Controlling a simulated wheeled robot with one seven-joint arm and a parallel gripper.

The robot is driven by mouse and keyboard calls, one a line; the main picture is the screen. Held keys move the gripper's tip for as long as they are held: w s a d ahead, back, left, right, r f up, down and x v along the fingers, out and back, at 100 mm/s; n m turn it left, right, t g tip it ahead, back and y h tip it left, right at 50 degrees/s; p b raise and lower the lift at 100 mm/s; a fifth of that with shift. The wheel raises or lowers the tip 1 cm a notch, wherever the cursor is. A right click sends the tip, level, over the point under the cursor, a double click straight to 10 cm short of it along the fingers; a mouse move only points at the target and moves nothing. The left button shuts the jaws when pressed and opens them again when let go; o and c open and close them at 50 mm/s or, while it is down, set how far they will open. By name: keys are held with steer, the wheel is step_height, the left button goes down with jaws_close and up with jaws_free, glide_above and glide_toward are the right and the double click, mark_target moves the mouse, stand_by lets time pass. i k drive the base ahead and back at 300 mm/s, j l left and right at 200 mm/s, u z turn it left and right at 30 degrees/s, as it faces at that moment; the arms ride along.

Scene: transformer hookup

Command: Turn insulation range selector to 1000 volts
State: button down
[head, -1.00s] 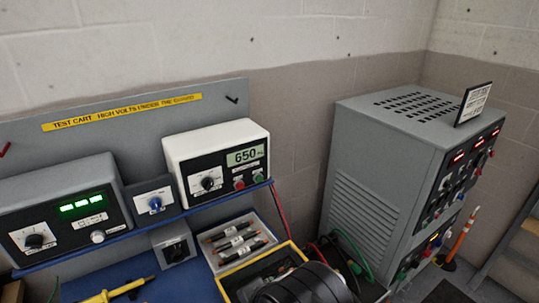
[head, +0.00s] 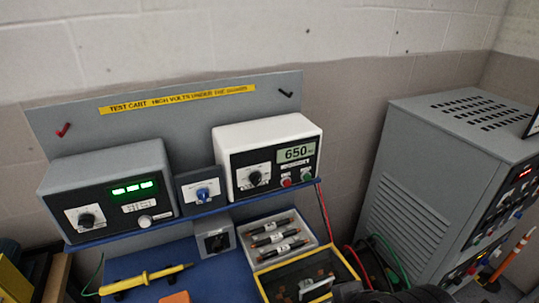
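A white instrument box (head: 268,140) with a black front stands on the cart's shelf, and its display (head: 297,153) reads 650. On its left front is a black rotary selector knob (head: 255,178) on a white dial plate; the scale marks are too small to read. Left of it, a small grey box (head: 186,183) carries a blue knob (head: 203,194). A grey instrument (head: 105,180) further left has a green display and a black knob (head: 87,221). Which knob is labelled insulation range cannot be read. My gripper's fingers are not in view.
A dark rounded shape, perhaps part of my arm, shows at the bottom right. A tray of fuse-like cylinders (head: 314,247), a yellow-rimmed box (head: 350,283) and a yellow probe (head: 150,278) lie below the shelf (head: 150,236). A large grey cabinet (head: 425,185) stands right.

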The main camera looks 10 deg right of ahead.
mark_target(255, 177)
steer(key=k+j+u, duration=0.1)
steer(key=j+u, duration=0.2)
steer(key=u, duration=0.15)
steer(key=j+u, duration=0.3)
steer(key=u, duration=0.2)
